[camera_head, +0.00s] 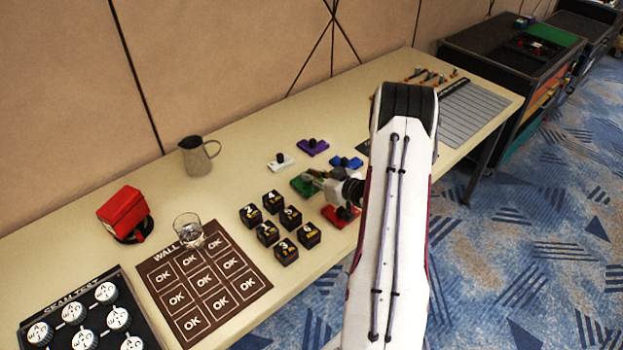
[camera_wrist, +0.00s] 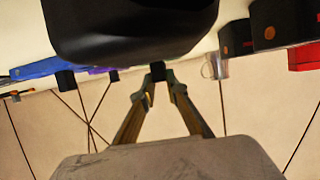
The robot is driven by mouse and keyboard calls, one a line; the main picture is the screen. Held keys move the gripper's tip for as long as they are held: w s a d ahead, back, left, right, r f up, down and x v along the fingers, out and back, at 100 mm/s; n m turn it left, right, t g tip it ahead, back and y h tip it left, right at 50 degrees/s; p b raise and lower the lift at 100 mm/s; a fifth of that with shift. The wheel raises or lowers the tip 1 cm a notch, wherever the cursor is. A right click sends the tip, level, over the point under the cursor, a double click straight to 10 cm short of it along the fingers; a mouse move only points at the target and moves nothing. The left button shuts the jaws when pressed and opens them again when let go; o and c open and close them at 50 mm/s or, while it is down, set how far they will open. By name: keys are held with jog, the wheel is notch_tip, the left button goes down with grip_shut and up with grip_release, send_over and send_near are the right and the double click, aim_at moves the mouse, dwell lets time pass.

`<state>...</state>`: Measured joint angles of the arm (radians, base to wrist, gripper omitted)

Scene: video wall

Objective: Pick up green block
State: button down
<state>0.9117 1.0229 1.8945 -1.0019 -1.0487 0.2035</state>
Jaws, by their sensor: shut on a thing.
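The green block (camera_head: 301,186) sits on the table among other coloured blocks, partly hidden by my gripper (camera_head: 314,179). In the wrist view the fingers of my gripper (camera_wrist: 157,88) are closed on a small black knob (camera_wrist: 158,70). I take this knob to be the green block's, as the other blocks carry similar ones.
Close by are a white block (camera_head: 280,162), a purple block (camera_head: 312,147), a blue block (camera_head: 346,163) and a red block (camera_head: 341,216). Several black numbered cubes (camera_head: 268,233) stand to the left. A glass (camera_head: 188,231) and a metal pitcher (camera_head: 197,157) stand further left.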

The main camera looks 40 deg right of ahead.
notch_tip(320, 180, up, 9)
jog(key=shift+f, duration=0.2)
dwell(0.4)
